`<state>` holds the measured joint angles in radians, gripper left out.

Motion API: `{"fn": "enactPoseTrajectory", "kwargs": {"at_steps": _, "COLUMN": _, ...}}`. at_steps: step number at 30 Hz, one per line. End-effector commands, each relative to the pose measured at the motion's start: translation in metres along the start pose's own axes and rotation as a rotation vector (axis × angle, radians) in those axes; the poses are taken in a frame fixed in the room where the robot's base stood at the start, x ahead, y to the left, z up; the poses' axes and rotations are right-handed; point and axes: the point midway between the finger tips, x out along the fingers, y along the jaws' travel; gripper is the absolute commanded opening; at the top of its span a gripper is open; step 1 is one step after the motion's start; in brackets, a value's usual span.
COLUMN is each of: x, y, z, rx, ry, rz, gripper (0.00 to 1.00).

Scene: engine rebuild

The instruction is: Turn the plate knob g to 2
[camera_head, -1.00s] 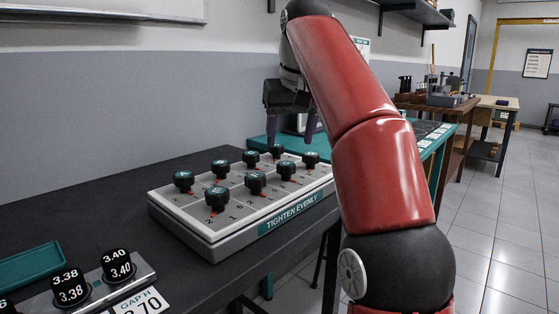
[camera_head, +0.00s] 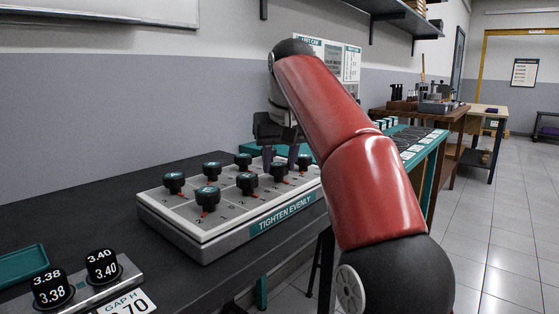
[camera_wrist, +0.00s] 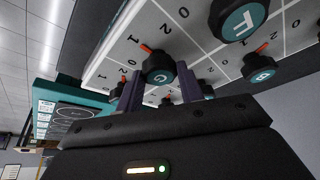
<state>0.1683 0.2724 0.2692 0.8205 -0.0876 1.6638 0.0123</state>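Plate knob G (camera_wrist: 158,68) is a black knob with a teal lettered cap, on the pale panel marked TIGHTEN EVENLY (camera_head: 190,238). In the wrist view its red pointer slants up and left, with printed digits around it; I cannot tell exactly which digit it meets. In the head view it appears to be the third front-row knob (camera_head: 279,171). My gripper (camera_head: 280,163) is low over that part of the panel. In the wrist view its two dark fingers (camera_wrist: 157,90) are apart, one on each side of knob G; contact cannot be told.
Knob F (camera_wrist: 238,18) and knob B (camera_wrist: 262,75) are close by, and other similar knobs stand around. A gauge block with 3.38 and 3.40 knobs (camera_head: 102,266) and a teal tray (camera_head: 22,265) are at the front left. The dark bench (camera_head: 95,215) is clear between.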

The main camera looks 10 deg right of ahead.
Motion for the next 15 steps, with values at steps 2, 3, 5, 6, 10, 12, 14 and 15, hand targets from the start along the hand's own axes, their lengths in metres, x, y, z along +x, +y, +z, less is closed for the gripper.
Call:
{"fn": "enactPoseTrajectory", "kwargs": {"at_steps": 2, "x": -0.0001, "y": -0.0003, "z": 0.0000, "rx": 0.000, "ry": 0.000, "rz": -0.001, "gripper": 0.24}}
{"fn": "enactPoseTrajectory", "kwargs": {"at_steps": 3, "x": -0.0001, "y": -0.0004, "z": 0.0000, "rx": -0.001, "ry": 0.000, "rz": -0.001, "gripper": 0.19}}
{"fn": "enactPoseTrajectory", "kwargs": {"at_steps": 5, "x": -0.0001, "y": -0.0004, "z": 0.0001, "rx": -0.001, "ry": 0.000, "rz": -0.001, "gripper": 0.15}}
{"fn": "enactPoseTrajectory", "kwargs": {"at_steps": 6, "x": -0.0002, "y": -0.0004, "z": 0.0000, "rx": 0.000, "ry": 0.000, "rz": -0.001, "gripper": 0.15}}
{"fn": "enactPoseTrajectory", "kwargs": {"at_steps": 10, "x": -0.0009, "y": -0.0005, "z": -0.0001, "rx": 0.009, "ry": 0.000, "rz": 0.004, "gripper": 0.15}}
{"fn": "enactPoseTrajectory", "kwargs": {"at_steps": 12, "x": -0.0013, "y": -0.0007, "z": -0.0001, "rx": 0.024, "ry": -0.001, "rz": 0.010, "gripper": 0.15}}
{"fn": "enactPoseTrajectory", "kwargs": {"at_steps": 14, "x": -0.0019, "y": -0.0010, "z": -0.0002, "rx": 0.041, "ry": -0.002, "rz": 0.017, "gripper": 0.15}}
{"fn": "enactPoseTrajectory", "kwargs": {"at_steps": 15, "x": -0.0022, "y": -0.0015, "z": -0.0003, "rx": 0.057, "ry": -0.002, "rz": 0.023, "gripper": 0.15}}
